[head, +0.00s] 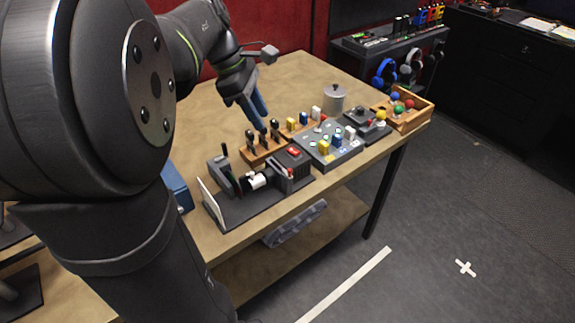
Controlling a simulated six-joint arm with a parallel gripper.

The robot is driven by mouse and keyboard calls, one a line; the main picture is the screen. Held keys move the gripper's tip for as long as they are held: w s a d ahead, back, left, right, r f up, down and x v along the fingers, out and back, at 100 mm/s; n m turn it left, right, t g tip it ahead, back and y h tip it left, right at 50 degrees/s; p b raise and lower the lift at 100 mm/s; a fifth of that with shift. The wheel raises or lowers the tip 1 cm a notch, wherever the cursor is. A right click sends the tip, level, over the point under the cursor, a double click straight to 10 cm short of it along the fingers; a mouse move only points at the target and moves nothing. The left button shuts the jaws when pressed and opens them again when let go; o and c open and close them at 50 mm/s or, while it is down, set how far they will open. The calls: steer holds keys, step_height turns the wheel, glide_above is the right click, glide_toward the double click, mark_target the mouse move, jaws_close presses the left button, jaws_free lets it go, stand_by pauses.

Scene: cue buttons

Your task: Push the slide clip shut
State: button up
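A dark base plate (240,213) lies at the near edge of the table and carries a small device with a white cylinder (257,181), a lever (225,152) and an upright white panel (209,203). A dark box with a red top (293,153) stands at its right end. I cannot tell which part is the slide clip; it is too small to make out. My gripper (264,122) points down, beyond this device and above the wooden block. Its blue fingers look close together, but whether they are open or shut is unclear.
A wooden block (264,153) holds several black-handled pieces. To its right are a grey panel with coloured buttons (330,147), a joystick box (364,122), a metal pot (333,97) and a wooden crate of balls (409,116). The back left of the table (205,115) is bare.

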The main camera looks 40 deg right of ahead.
mark_target(290, 170)
steer(key=x, duration=1.7)
